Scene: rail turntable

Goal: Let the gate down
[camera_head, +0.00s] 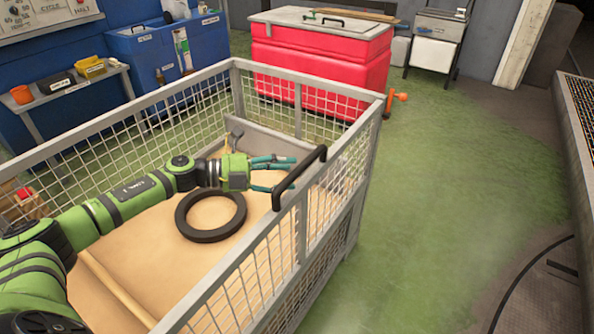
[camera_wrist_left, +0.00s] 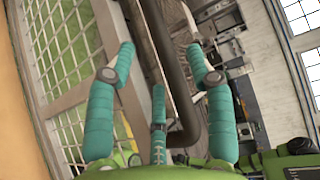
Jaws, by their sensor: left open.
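The gate (camera_head: 303,228) is the grey-framed mesh panel on the right side of a mesh cage, and it stands upright. A black bar handle (camera_head: 301,178) is fixed along its top edge. My left gripper (camera_head: 285,174) reaches across the inside of the cage, its teal fingers open at the handle. In the left wrist view the handle (camera_wrist_left: 168,60) runs between the spread fingertips of the gripper (camera_wrist_left: 160,62). I cannot tell whether any finger touches it. My right gripper is not in view.
A black ring (camera_head: 211,232) lies on the cage's tan floor beneath my left arm. A red chest (camera_head: 320,66) stands behind the cage, with a bench (camera_head: 75,95) at the left. The green floor (camera_head: 450,190) right of the cage is clear.

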